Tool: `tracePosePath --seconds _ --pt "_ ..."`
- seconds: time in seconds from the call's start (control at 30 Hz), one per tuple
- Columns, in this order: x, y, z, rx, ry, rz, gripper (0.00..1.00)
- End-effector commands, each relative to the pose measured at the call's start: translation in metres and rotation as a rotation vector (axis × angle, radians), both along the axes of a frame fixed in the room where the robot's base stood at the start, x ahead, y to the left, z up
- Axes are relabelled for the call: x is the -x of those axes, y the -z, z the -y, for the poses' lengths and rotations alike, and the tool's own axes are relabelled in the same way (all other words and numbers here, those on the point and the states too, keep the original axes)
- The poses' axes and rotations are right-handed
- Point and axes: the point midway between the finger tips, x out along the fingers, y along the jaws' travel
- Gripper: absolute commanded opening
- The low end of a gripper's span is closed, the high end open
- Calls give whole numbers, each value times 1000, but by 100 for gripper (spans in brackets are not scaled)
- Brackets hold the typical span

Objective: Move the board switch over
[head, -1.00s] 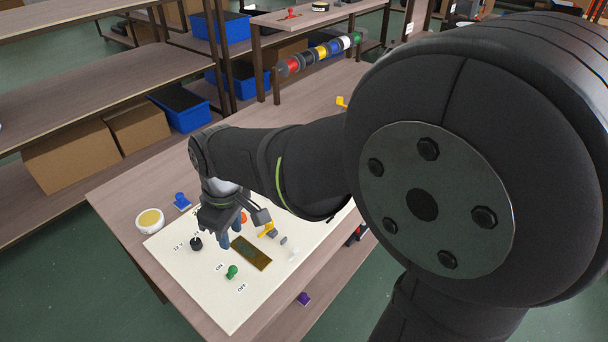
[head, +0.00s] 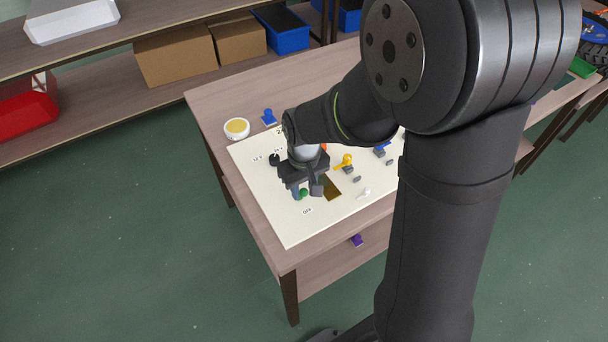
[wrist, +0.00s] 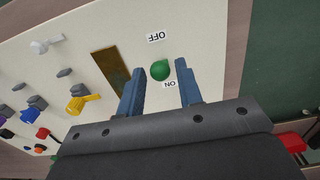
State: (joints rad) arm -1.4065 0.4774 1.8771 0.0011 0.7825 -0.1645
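The board switch is a green round knob (wrist: 160,71) on the cream board (wrist: 120,40). It sits between an OFF label (wrist: 159,37) and an ON label (wrist: 169,84), and appears nearer ON. In the wrist view, my gripper (wrist: 160,67) is open, with one blue-grey finger on each side of the knob. I see gaps on both sides, so neither finger appears to touch it. In the head view, the green knob (head: 303,194) shows by the fingertips of my gripper (head: 306,188), partly covered. The ON label is hidden in that view.
A dark gold plate (wrist: 110,70) lies beside the knob on the board. A yellow part (wrist: 78,103) and several coloured parts stand farther along. A black knob (head: 274,160), a blue part (head: 269,117) and a white-rimmed round pot (head: 237,129) are near the left end.

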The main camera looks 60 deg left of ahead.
Motion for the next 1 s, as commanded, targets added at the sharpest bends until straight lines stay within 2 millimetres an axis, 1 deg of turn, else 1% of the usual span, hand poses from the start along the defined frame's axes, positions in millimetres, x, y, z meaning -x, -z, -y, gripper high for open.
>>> tracePosePath --seconds 0.03,0.1,0.17,0.37,0.73,1.0 --pt "0 8 1 3 0 -1 33" --pt "0 5 0 -1 0 0 19" --pt "0 4 0 -1 0 0 8" --pt "0 4 -1 -1 0 0 8" --pt "0 -1 -19 -4 0 1 8" --pt "0 -2 -19 -5 0 1 8"
